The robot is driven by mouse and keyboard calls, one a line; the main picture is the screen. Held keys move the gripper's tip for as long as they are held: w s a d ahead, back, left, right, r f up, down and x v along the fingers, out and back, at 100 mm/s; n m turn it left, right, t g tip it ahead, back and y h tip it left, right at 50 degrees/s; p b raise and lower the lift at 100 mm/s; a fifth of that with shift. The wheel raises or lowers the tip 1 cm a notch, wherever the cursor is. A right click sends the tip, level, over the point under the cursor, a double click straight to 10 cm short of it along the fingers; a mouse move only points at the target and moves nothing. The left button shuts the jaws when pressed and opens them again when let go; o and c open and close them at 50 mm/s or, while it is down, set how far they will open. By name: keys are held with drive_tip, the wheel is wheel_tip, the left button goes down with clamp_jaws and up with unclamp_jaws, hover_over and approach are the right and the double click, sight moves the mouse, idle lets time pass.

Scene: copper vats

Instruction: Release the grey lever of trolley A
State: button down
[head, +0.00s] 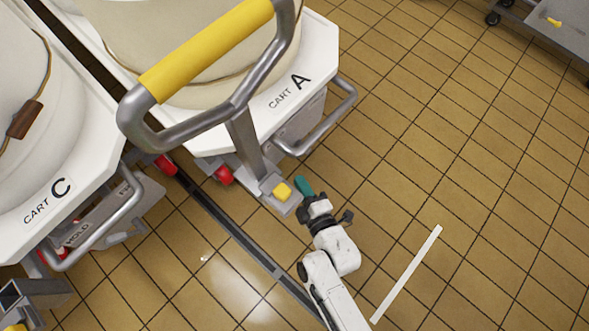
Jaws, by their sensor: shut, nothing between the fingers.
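Trolley A (322,72) is a white-decked cart marked "CART A" at the top middle of the head view. It has a bent grey tube handle (200,127) with a yellow grip. A grey post (245,140) runs down from the handle to a grey block with a yellow pad (282,191). A small teal piece (303,186) shows just right of the pad. I cannot tell which grey part is the lever. My gripper (317,205) is shut and empty, low beside the pad and teal piece. Whether it touches either is unclear.
Trolley C (75,180) stands close on the left. Red parts (223,175) show low under trolley A, which also has a lower grey rail (325,125). A dark floor channel (235,235) runs past. Tiled floor on the right is open, with a white strip (405,273).

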drive_tip(key=s+a+f+n+t+b, duration=0.1)
drive_tip(key=s+f+n+t+b, duration=0.3)
drive_tip(key=f+b, duration=0.5)
drive_tip(key=shift+s+f+n+t, duration=0.35)
drive_tip(key=shift+f+n+t, duration=0.35)
drive_tip(key=shift+n+t, duration=0.2)
drive_tip(key=d+r+b+x, duration=0.1)
drive_tip(key=d+b+x, duration=0.1)
drive_tip(key=x, duration=1.1)
drive_tip(key=shift+w+d+b, duration=0.3)
drive_tip(key=shift+b, duration=0.45)
